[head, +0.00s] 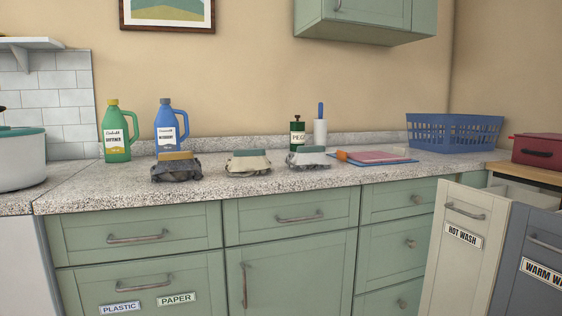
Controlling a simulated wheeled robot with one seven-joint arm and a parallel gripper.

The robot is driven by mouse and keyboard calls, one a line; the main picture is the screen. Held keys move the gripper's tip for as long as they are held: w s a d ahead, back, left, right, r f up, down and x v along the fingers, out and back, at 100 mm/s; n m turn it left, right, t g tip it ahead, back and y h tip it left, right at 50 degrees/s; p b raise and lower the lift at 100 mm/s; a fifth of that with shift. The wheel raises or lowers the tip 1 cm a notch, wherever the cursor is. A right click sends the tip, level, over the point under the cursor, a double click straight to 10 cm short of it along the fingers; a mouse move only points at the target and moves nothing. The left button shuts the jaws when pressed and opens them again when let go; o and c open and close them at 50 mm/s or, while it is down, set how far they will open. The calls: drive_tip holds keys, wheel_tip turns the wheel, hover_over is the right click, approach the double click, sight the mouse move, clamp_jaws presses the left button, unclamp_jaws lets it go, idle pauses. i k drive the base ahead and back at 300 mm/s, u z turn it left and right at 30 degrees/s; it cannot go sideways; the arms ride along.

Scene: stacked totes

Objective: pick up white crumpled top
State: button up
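Three crumpled cloth-like bundles stand in a row on the speckled counter (105,195) in the head view. The left bundle (178,173) is dark grey with a tan, flat piece on top. The middle bundle (249,168) is cream or off-white with a grey-green piece on top. Which of the two pale bundles is the white top, I cannot tell for sure. My gripper is not in view.
A green jug (117,143) and a blue jug (169,135) stand behind the left bundle. A green bottle (297,136) and a white cylinder (320,133) stand behind the right one. Folded cloths (382,157) and a blue basket (453,134) are right. Open bins (462,250) jut forward.

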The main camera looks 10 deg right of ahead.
sight(307, 157)
drive_tip(key=u, duration=0.15)
drive_tip(key=i, duration=1.1)
drive_tip(key=z, duration=0.1)
